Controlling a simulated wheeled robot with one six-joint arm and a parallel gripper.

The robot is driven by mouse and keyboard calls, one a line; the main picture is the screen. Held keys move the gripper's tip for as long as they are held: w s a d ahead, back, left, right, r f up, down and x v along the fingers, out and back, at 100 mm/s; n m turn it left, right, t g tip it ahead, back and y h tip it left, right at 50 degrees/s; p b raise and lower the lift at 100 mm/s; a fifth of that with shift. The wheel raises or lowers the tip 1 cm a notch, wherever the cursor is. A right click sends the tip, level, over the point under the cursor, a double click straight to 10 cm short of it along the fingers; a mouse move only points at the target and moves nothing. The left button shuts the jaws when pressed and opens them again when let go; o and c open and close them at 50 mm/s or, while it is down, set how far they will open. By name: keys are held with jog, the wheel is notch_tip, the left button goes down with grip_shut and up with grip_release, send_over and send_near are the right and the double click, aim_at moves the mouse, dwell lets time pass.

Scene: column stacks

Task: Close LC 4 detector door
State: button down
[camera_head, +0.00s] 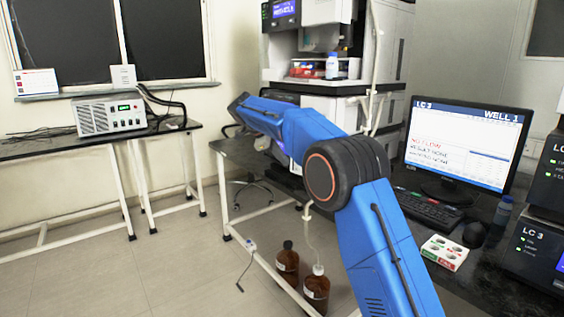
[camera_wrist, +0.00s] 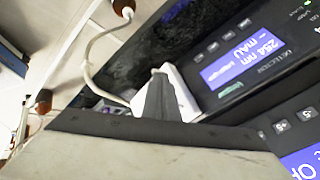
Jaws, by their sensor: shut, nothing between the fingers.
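The detector shows close up in the wrist view as a dark front panel with a lit screen (camera_wrist: 243,58) reading 254 nm and mAU. My gripper (camera_wrist: 158,82) is shut and empty, its dark tip close in front of the black surface beside this panel. I cannot tell whether it touches. A white piece (camera_wrist: 183,92) lies right by the fingers; I cannot tell whether it is part of the door. No LC 4 label is readable. In the head view my blue arm reaches toward the far instrument stack (camera_head: 325,88) and covers its lower part and my fingers.
A second lit screen (camera_wrist: 302,160) is at the wrist view's lower right. A white tube (camera_wrist: 88,62) runs at its left. In the head view, brown bottles (camera_head: 316,290) stand under the bench, and a monitor (camera_head: 462,145) labelled LC 3 stands right of my arm.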

jog(key=shift+w+d, duration=0.5)
jog(key=shift+w, duration=0.4)
jog(key=shift+w+d, duration=0.45)
jog(key=shift+w, duration=0.4)
jog(key=shift+a, duration=0.1)
